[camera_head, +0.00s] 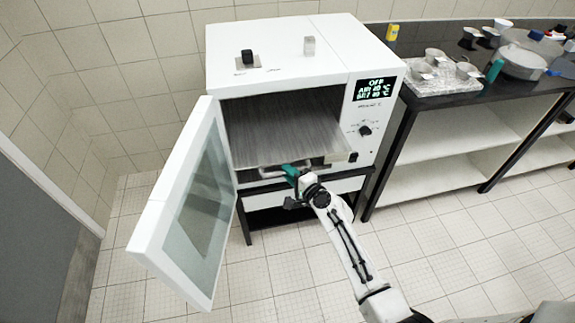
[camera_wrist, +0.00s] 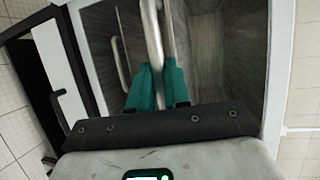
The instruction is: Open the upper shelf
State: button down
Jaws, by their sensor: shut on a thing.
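The white oven (camera_head: 275,60) stands with its glass door (camera_head: 200,185) swung open to the left. Inside, a grey upper shelf (camera_head: 285,125) spans the cavity, with its front edge near the opening. My gripper (camera_head: 290,171) with green fingers is at the front of the cavity, just below that edge. In the wrist view my gripper (camera_wrist: 157,88) is shut on a metal bar handle (camera_wrist: 152,35) that runs between the fingers. A second metal handle (camera_wrist: 120,62) lies beside it. The fingers hide part of the held handle; which shelf it belongs to is hard to tell.
The open door stands left of my arm. A dark counter (camera_head: 480,92) with white shelves is to the right, carrying a tray (camera_head: 440,84) of metal dishes. The tiled floor (camera_head: 420,235) in front is clear.

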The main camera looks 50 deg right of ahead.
jog(key=s+a+p, duration=0.1)
jog(key=s+a, duration=0.3)
jog(key=s, duration=0.2)
jog(key=shift+s, duration=0.2)
jog(key=shift+a+f, duration=0.1)
jog(key=c, duration=1.1)
grip_release()
jog(key=shift+w, duration=0.1)
jog(key=b+v, duration=0.1)
jog(key=v, duration=0.9)
jog(key=shift+s, duration=0.35)
